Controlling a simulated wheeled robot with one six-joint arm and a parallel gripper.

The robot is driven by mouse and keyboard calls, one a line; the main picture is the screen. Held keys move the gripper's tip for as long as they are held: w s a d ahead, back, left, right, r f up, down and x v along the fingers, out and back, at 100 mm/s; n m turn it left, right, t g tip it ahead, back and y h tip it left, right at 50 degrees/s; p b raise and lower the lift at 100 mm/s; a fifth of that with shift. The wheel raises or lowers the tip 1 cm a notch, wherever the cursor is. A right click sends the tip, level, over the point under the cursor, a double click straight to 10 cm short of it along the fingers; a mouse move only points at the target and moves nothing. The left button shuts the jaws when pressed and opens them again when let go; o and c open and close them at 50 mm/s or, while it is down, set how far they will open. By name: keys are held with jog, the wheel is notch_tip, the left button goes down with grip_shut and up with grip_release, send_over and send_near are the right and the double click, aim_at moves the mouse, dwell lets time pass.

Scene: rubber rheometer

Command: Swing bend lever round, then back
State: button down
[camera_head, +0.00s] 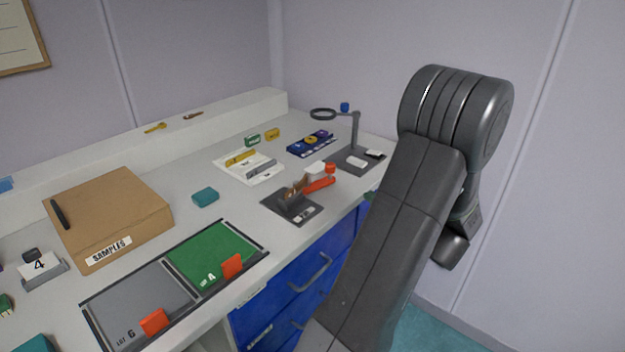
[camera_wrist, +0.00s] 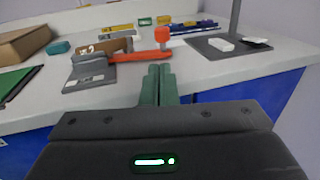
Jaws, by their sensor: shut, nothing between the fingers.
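The bend lever (camera_head: 319,185) is an orange-red arm with an upright knob at its free end. It sits on a dark grey bend fixture (camera_head: 276,206) near the bench's front edge. In the wrist view the lever (camera_wrist: 140,56) points right from the fixture (camera_wrist: 103,84), and its knob (camera_wrist: 162,36) stands at the right end. My gripper (camera_wrist: 158,68) is shut and empty, its two green fingers together. The fingertips appear just in front of the lever, below the knob; I cannot tell whether they touch it.
A magnifier stand (camera_head: 355,130) on a grey base is right of the fixture. A SAMPLES box (camera_head: 110,210), a green and grey tray (camera_head: 240,222) and a teal block (camera_head: 205,196) lie to the left. Blue drawers (camera_head: 300,285) with handles are below the bench edge.

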send_near(326, 163)
jog(key=w, duration=0.1)
jog(key=w+a, duration=0.1)
jog(key=w+f, duration=0.1)
jog(key=w, duration=0.1)
jog(key=shift+a+f+p, duration=0.15)
jog(key=shift+a+p, duration=0.2)
jog(key=shift+p, duration=0.05)
jog(key=shift+w, duration=0.15)
jog(key=shift+w+a+n+g+y+p, duration=0.25)
jog(key=shift+w+n+g+y, duration=0.3)
jog(key=shift+y, duration=0.15)
jog(key=shift+w+a+n+g+y+p, duration=0.1)
jog(key=shift+w+n+g+y+p, duration=0.15)
jog(key=shift+w+n+g+y, duration=0.3)
jog(key=w+a+n+g+y, duration=0.1)
jog(key=w+n+g+y, duration=0.1)
jog(key=w+a+n+g+y+p, duration=0.1)
jog(key=g+y, duration=0.1)
jog(key=shift+w+a+n, duration=0.2)
jog(key=shift+w+n, duration=0.2)
jog(key=shift+w+p+x, duration=0.2)
jog(key=shift+p+x, duration=0.1)
jog(key=shift+x, duration=1.15)
jog(key=shift+d, duration=0.1)
